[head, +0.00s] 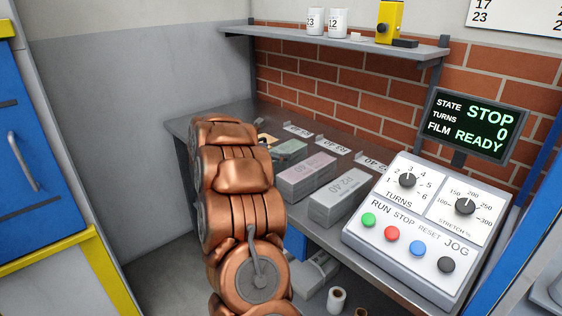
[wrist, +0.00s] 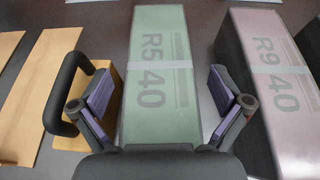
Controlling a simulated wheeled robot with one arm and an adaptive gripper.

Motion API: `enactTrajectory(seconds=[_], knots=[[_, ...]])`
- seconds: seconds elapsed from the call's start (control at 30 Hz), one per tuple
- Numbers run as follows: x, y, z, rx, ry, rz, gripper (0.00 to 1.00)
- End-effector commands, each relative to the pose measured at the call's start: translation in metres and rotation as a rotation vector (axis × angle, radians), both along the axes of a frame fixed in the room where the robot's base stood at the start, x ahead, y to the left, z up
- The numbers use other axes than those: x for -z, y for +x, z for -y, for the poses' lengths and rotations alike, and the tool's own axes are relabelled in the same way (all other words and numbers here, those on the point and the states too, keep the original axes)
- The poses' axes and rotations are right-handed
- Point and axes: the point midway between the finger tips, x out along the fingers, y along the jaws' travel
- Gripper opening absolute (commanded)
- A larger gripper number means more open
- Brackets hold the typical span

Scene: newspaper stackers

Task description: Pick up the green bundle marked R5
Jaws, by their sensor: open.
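The green bundle marked "R5 40" (wrist: 158,62) lies in the middle of the wrist view, with a pale translucent band across it. My gripper (wrist: 164,92) is open, with one purple-padded finger on each side of the green bundle and nothing held. Its near end is hidden by my gripper body. In the head view the green bundle (head: 289,152) shows on the bench just right of my copper-coloured arm, partly covered by it. My gripper is hidden behind the arm in the head view.
A pink bundle marked R9 (wrist: 270,65) lies close right of the green one; a grey bundle (head: 339,202) lies beyond it. A tan block with a dark handle (wrist: 103,90) is close left. The control panel (head: 420,225) stands at the bench's right; a shelf (head: 340,40) hangs above.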

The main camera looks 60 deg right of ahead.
Motion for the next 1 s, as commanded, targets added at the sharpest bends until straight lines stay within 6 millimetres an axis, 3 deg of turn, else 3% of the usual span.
enactTrajectory(seconds=[0.33, 1.0], knots=[[0.0014, -0.0013, 0.0063, -0.001, -0.002, 0.001, 1.0], [0.0016, -0.0015, 0.0061, 0.0, -0.001, 0.001, 0.3]])
